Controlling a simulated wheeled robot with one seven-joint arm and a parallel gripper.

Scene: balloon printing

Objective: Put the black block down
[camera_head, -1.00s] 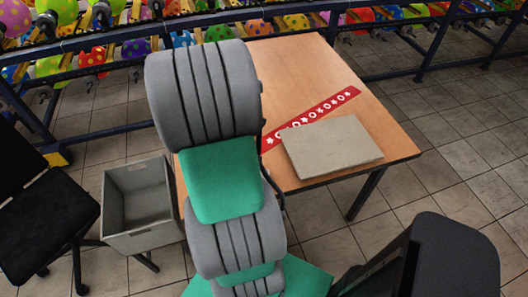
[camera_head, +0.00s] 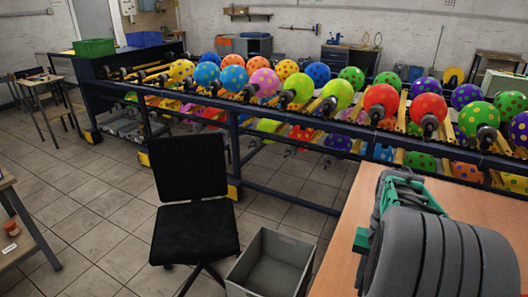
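I cannot make out a black block in this view. My gripper (camera_head: 400,197) shows at the right, a green and grey part above the wooden table (camera_head: 376,185), with my grey ribbed arm in front of it. Its fingertips are hidden or too unclear to read, so I cannot tell if it is open, shut or holding something. Only part of the table shows, at the lower right.
A grey open bin (camera_head: 272,264) stands on the floor left of the table and looks empty. A black chair (camera_head: 193,205) stands beside it. A long dark rack (camera_head: 285,180) of dotted balloons runs behind.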

